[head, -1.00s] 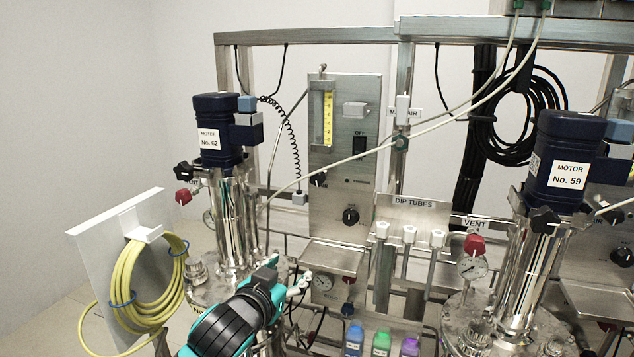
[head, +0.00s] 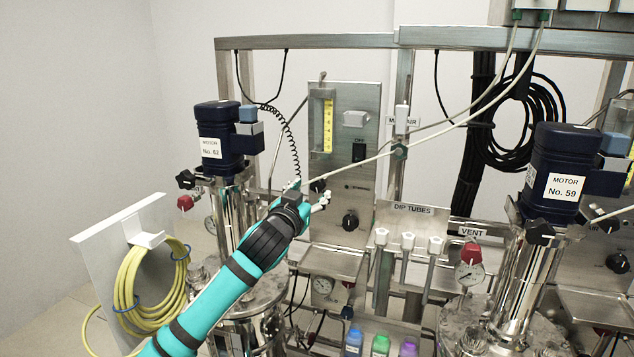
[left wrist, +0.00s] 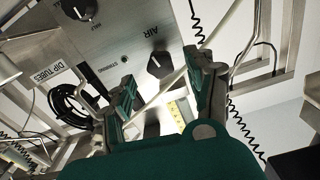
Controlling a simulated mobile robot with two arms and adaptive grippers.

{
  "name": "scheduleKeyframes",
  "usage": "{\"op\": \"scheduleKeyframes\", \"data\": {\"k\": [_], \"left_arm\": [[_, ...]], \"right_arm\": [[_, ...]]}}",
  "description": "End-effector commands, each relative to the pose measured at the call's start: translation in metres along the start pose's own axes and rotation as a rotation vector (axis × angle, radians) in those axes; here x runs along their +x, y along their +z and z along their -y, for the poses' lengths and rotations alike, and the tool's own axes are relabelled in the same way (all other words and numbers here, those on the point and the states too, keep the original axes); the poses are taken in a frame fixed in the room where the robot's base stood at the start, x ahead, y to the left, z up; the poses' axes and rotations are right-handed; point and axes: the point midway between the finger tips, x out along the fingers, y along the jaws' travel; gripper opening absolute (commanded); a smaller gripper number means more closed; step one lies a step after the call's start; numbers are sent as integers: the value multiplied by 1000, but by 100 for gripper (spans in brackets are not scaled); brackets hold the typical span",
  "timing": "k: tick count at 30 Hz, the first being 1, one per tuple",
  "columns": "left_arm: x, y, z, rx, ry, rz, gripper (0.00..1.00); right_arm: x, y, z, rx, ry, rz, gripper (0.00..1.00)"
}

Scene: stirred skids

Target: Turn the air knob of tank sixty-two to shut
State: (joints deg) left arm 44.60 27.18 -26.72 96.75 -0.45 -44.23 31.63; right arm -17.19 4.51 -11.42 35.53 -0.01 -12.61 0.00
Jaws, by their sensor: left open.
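The motor labelled No. 62 (head: 218,135) tops the left steel tank. The steel control panel (head: 365,100) stands to its right. Its small black air knob (head: 318,186) sits at the panel's left edge. In the left wrist view the black knob (left wrist: 160,65) beside the label AIR shows between and beyond the fingers, apart from them. My left gripper (head: 308,192) is open and empty, its fingertips in front of the panel near this knob; it also shows in the left wrist view (left wrist: 163,85). My right gripper is not in view.
A pale thin hose (head: 440,127) crosses in front of the panel and runs close to the fingers. A second black knob (head: 350,222) sits lower right. A coiled black cable (head: 292,140) hangs at left. Dip tubes (head: 408,242) stand to the right.

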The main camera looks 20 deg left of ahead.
Motion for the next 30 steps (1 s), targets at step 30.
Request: {"op": "scheduleKeyframes", "data": {"k": [30], "left_arm": [[51,0,0,0,0,0,21]], "right_arm": [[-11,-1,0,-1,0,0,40]]}}
